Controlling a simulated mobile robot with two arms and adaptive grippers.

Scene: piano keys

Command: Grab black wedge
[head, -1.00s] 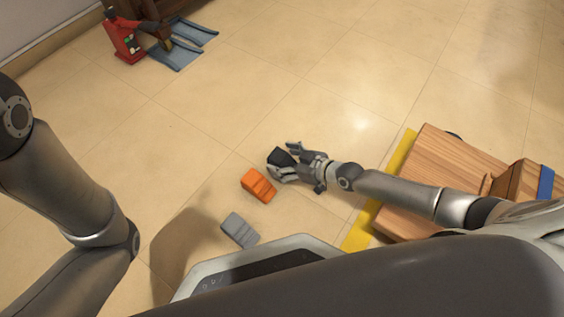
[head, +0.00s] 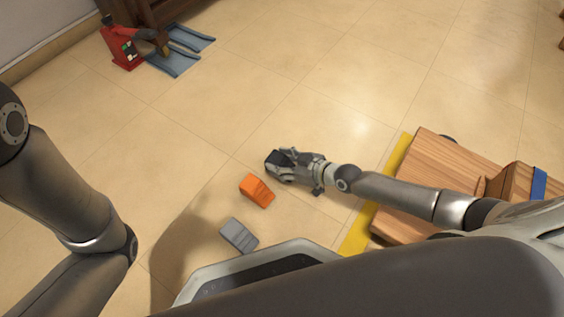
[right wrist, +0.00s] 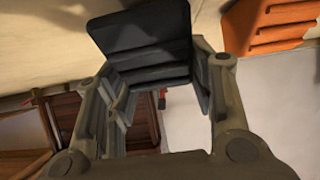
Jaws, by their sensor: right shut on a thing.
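The black wedge (head: 279,159) is between the fingers of my right gripper (head: 284,165) in the head view, low over the tiled floor. In the right wrist view the black wedge (right wrist: 145,50) shows its ridged face between the two fingers of my right gripper (right wrist: 160,100), which is shut on it. Whether the wedge touches the floor I cannot tell. My left arm comes in from the left in the head view, but its gripper is out of view.
An orange wedge (head: 257,190) lies close beside the right gripper, and a grey wedge (head: 239,235) lies nearer my base. A wooden platform (head: 440,165) with a yellow strip (head: 376,200) is at the right. A red jack (head: 121,45) stands far left. The floor beyond the gripper is clear.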

